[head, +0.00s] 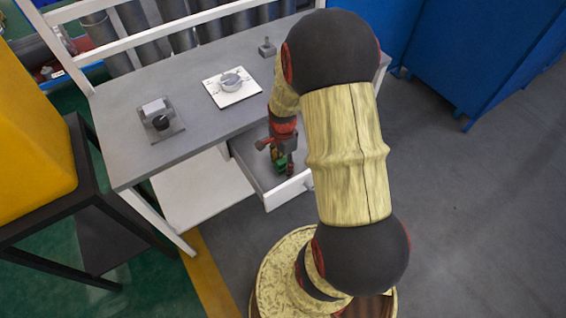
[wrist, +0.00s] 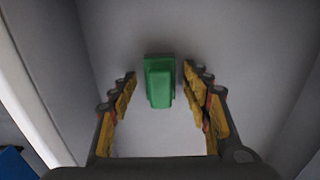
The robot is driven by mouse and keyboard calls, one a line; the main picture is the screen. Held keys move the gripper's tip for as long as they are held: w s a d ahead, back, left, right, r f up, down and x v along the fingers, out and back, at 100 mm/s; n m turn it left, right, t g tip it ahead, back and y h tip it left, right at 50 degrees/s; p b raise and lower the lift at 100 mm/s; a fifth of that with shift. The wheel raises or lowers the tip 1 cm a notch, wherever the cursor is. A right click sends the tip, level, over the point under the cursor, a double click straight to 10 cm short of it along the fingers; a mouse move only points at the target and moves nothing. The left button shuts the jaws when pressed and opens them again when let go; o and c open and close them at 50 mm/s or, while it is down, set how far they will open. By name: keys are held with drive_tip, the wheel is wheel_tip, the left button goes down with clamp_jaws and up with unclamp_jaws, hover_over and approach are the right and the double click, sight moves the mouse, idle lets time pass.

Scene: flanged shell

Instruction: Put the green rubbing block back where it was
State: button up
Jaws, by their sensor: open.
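The green rubbing block (wrist: 159,84) lies on the grey floor of an open drawer (head: 252,163). In the wrist view my gripper (wrist: 160,88) is open, with one finger on each side of the block and a visible gap to both. In the head view my gripper (head: 283,166) reaches down into the drawer, and a little green of the block (head: 279,164) shows beside the fingers. Most of the block is hidden there by the gripper.
The grey workbench (head: 192,80) stands above the drawer. It carries a white plate with a round part (head: 232,87), a grey fixture with a black knob (head: 161,120) and a small grey block with a peg (head: 267,47). The drawer's wall (wrist: 35,85) runs close along the left in the wrist view.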

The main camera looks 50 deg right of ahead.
wheel_tip(320, 180, up, 12)
drive_tip(key=p, duration=0.5)
wheel_tip(320, 180, up, 8)
drive_tip(key=f+n+t, duration=0.1)
drive_tip(key=n, duration=0.3)
hover_over(283, 161)
drive_tip(key=w+a, duration=0.2)
drive_tip(key=a, duration=0.3)
drive_tip(key=s+a+r+n+t, duration=0.2)
drive_tip(key=s+a+r+n, duration=0.2)
drive_tip(key=a+r+n, duration=0.4)
drive_tip(key=s+a+r+n+t, duration=0.2)
drive_tip(key=s+a+r+n, duration=0.3)
drive_tip(key=a+r+n, duration=0.3)
wheel_tip(283, 161, up, 3)
drive_tip(key=shift+s+a+f+n+t, duration=0.2)
drive_tip(key=shift+s+a+n+t, duration=0.1)
drive_tip(key=shift+a, duration=0.55)
